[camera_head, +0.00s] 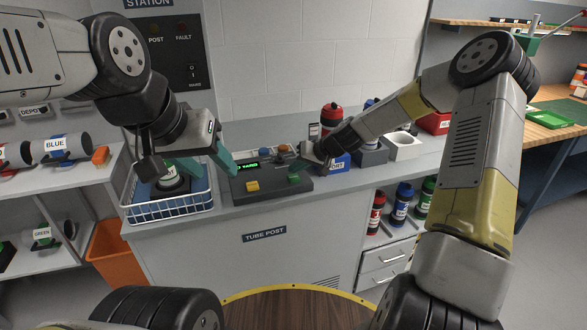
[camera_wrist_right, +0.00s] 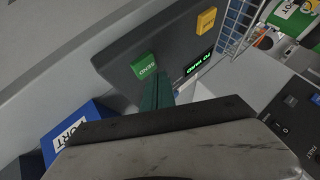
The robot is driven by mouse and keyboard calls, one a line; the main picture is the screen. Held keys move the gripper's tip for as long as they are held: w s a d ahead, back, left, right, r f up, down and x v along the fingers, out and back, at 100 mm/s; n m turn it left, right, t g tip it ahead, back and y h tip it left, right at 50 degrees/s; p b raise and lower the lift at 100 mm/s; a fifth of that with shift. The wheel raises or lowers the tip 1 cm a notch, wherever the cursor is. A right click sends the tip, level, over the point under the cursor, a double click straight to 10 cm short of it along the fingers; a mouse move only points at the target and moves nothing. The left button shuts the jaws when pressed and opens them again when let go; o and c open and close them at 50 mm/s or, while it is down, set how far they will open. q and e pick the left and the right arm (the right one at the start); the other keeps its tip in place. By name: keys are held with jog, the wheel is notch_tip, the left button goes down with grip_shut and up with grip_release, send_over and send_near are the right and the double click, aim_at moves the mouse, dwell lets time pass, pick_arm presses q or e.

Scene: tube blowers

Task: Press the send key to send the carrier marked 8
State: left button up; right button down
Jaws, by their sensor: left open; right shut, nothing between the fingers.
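A dark control box (camera_head: 272,192) on the counter carries a green key (camera_head: 293,178), a yellow key (camera_head: 252,186) and a lit display (camera_head: 245,167). In the right wrist view the green key (camera_wrist_right: 145,65) reads SEND. My right gripper (camera_head: 290,167) is shut and empty. Its teal fingertips (camera_wrist_right: 155,82) are right beside the SEND key; I cannot tell whether they touch it. My left gripper (camera_head: 190,170) is open above a wire basket (camera_head: 170,213). A dark carrier with green and a white label (camera_head: 171,176) is in the basket. I cannot read an 8 on any carrier.
Several carriers lie on the left shelves, one with a BLUE label (camera_head: 58,145). Red, blue and green carriers (camera_head: 401,203) stand below the counter at right. An orange bin (camera_head: 112,255) is on the floor.

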jog(key=shift+f, duration=0.1)
dwell(0.7)
jog(key=shift+f, duration=0.3)
